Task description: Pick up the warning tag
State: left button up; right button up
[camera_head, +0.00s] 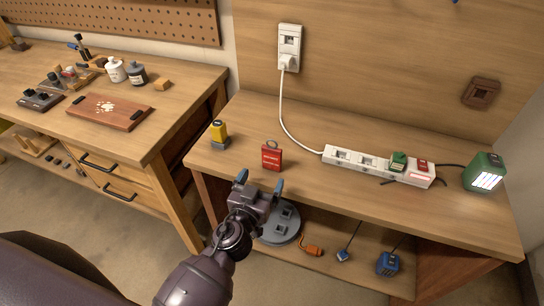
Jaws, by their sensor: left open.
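My left gripper (259,184) is just below and in front of the tag in the picture. Its two blue-tipped fingers are apart with nothing between them. The tag shows whole above the fingers. I cannot tell how far the fingertips are from it. My right gripper is not in view.
A yellow-and-grey item (219,134) stands left of the tag. A white power strip (378,164) with plugs lies to the right, its cord running up to a wall outlet (290,47). A green device (484,172) is at the far right. A grey round object (280,224) sits on the lower shelf.

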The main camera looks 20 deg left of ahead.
aim_at(271, 158)
pick_arm(q)
jog(key=w, duration=0.3)
jog(key=shift+r, duration=0.1)
jog(key=shift+w+r+p, duration=0.15)
jog(key=shift+w+p, duration=0.3)
jog(key=shift+w, duration=0.75)
jog(key=shift+w+r+p, duration=0.1)
jog(key=shift+w+p, duration=0.3)
jog(key=shift+w, duration=1.2)
jog(key=shift+f, duration=0.1)
jog(key=c, duration=1)
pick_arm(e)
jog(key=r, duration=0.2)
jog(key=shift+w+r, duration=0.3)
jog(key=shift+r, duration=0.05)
